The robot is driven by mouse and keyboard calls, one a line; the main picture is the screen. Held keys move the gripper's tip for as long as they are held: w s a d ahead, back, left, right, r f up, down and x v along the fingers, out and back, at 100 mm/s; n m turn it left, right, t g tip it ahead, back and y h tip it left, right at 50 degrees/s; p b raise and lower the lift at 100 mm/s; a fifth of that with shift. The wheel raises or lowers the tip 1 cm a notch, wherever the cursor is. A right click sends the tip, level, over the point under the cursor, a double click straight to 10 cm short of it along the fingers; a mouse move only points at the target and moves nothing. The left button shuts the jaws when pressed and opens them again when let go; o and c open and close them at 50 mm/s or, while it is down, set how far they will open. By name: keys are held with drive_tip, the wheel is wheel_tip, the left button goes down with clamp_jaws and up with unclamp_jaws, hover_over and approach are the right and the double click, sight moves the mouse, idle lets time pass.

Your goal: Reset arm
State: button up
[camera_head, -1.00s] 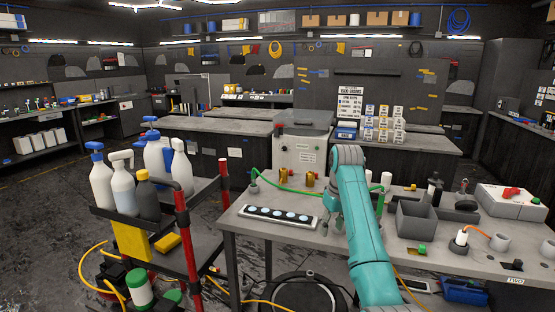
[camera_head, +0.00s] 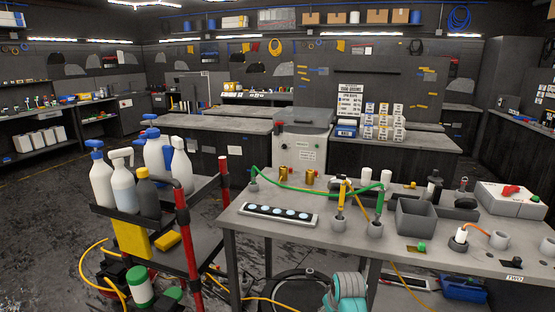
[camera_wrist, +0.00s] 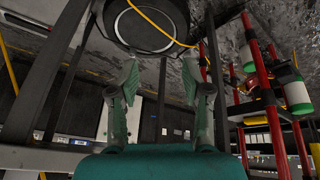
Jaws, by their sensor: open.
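My gripper (camera_wrist: 160,82) is open and empty in the wrist view, with its two fingers spread wide apart. That view looks in under the workbench, past dark table legs, to a round black thing on the floor. In the head view the gripper itself is not seen. Only a teal part of my arm shows at the bottom, in front of the workbench (camera_head: 300,228).
A cart with bottles (camera_head: 155,165) and red posts (camera_head: 182,225) stands left of the bench, and a red post (camera_wrist: 277,145) shows right in the wrist view. The bench top holds a grey bin (camera_head: 415,218), a strip with round discs (camera_head: 280,214) and a green cable (camera_head: 310,189).

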drive_tip(key=s+f+m+t, duration=0.1)
drive_tip(key=s+f+t, duration=0.1)
drive_tip(key=s+f, duration=0.75)
drive_tip(key=s+f+t, duration=0.2)
drive_tip(key=s+f, duration=0.3)
drive_tip(key=s, duration=0.9)
drive_tip(key=s+d+m+t, duration=0.1)
drive_tip(key=s, duration=1)
drive_tip(key=s+r+m+t, duration=0.1)
drive_tip(key=s+r, duration=0.4)
drive_tip(key=s, duration=0.3)
drive_tip(key=s+r+t, duration=0.1)
drive_tip(key=s+r, duration=0.3)
drive_tip(key=s, duration=0.4)
drive_tip(key=s+r+t, duration=0.1)
drive_tip(key=s+r, duration=0.4)
drive_tip(key=r, duration=0.3)
drive_tip(key=s+r+t, duration=0.2)
drive_tip(key=s+r, duration=0.3)
drive_tip(key=r, duration=0.4)
drive_tip(key=shift+s+d+m+h, duration=0.3)
drive_tip(key=shift+d+m, duration=0.05)
drive_tip(key=shift+m, duration=0.05)
